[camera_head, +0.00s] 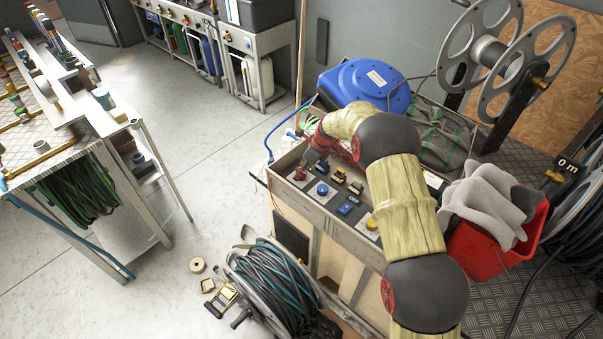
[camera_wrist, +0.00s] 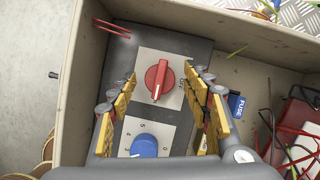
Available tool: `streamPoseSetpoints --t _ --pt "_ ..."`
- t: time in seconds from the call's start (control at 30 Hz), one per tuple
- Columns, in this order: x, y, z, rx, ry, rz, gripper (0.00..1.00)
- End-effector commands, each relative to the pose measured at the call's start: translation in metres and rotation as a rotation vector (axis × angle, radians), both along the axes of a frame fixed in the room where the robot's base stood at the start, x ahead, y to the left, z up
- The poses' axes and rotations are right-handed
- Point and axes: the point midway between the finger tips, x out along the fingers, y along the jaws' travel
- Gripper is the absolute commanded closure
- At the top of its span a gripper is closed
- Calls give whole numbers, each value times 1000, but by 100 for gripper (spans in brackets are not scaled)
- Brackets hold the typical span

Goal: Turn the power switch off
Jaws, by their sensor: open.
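The power switch appears to be the red rotary knob (camera_wrist: 159,80) on a pale square plate, in the upper middle of the wrist view. Its ridge runs nearly up and down in that view; its small lettering is hard to read. The same red knob (camera_head: 299,174) shows at the left end of the control box in the head view. My gripper (camera_wrist: 159,75) is open, with its yellow-padded fingers on either side of the knob and visible gaps to it.
A blue numbered dial (camera_wrist: 144,146) sits just below the switch, between the fingers. A blue fuse block (camera_wrist: 236,104) lies to the right. The box's wooden wall (camera_wrist: 78,60) rises at the left. A blue reel (camera_head: 362,82) stands behind the box.

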Motion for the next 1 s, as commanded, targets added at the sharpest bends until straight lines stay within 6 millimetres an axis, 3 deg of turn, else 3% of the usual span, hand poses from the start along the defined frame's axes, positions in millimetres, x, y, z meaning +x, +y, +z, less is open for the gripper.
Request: streamPoseSetpoints --t 0.13,0.43,1.0 --pt "2 4 -9 -1 -1 1 51" --pt "2 4 -10 -1 -1 1 52" --pt "2 4 -10 -1 -1 1 84"
